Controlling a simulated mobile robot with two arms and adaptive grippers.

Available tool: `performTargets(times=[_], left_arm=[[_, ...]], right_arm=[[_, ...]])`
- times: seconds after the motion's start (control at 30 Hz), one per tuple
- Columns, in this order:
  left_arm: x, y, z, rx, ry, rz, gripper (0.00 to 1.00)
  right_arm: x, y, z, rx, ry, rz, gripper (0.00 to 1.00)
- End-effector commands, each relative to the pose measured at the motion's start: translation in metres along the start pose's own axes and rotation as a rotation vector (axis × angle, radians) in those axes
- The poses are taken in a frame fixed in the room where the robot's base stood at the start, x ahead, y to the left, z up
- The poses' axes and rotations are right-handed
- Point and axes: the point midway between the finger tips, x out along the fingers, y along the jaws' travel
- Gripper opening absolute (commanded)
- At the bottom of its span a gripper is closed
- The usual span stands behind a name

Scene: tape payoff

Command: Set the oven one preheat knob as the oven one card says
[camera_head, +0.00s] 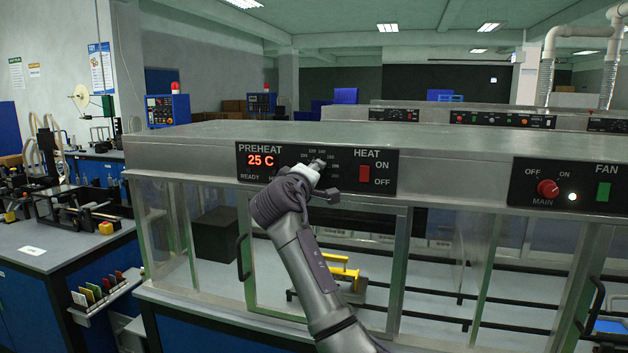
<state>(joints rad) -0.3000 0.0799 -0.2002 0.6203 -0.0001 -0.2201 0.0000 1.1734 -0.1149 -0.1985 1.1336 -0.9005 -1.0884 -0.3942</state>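The oven one control panel (345,187) is black, on the front of a long grey metal oven (230,135). It has a PREHEAT display (261,160) reading 25 C in red, and a red HEAT switch (364,174) between ON and OFF. Small dial numbers (335,154) arc around the preheat knob's place; they are too small to read surely. My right gripper (318,167) is at the dial and covers the knob. I cannot tell whether its fingers touch or grip the knob. My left gripper is not in view. I see no card that I can identify as oven one's.
A black door handle (243,257) sticks out below the first panel. A bench (60,245) at the left has a rack of coloured cards (105,287).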

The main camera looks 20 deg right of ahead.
Motion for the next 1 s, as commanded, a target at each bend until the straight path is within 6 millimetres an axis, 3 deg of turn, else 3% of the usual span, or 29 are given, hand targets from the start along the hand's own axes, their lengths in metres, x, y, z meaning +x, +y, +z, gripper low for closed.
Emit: performTargets(times=[0.7,0.73,0.87,1.0], left_arm=[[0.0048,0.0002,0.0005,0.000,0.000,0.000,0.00],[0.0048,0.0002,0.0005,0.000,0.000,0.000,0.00],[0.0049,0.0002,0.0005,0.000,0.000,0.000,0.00],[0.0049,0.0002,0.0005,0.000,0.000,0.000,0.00]], right_arm=[[0.0003,0.0021,-0.0002,0.072,0.001,0.004,0.00],[0.0003,0.0020,-0.0002,0.072,0.001,0.004,0.37],[0.0003,0.0015,-0.0001,0.071,0.001,0.003,0.56],[0.0002,0.0008,0.0000,0.071,0.000,0.002,0.56]])
